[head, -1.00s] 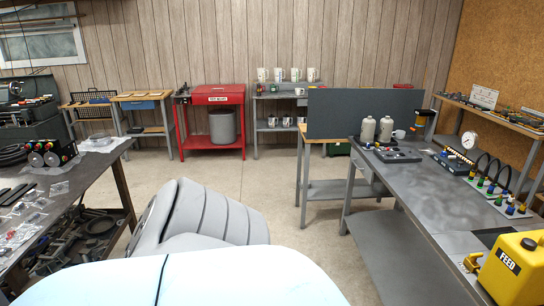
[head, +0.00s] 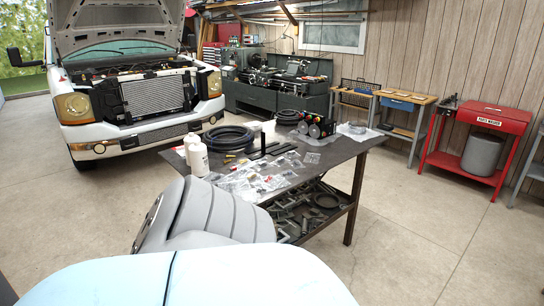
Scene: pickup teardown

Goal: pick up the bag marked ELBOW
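Several small clear plastic bags (head: 250,180) lie spread on the dark workbench (head: 340,151) in the middle of the head view. Some have red or dark contents. Their labels are too small to read, so I cannot tell which one is marked ELBOW. A flat clear bag (head: 312,158) lies apart from the main group, towards the right. Neither of my grippers is in view.
Coiled black hose (head: 229,138), white bottles (head: 197,157) and a black unit with round dials (head: 314,124) stand on the bench. Its lower shelf (head: 348,206) holds metal parts. A pickup (head: 140,95) with raised hood stands behind left.

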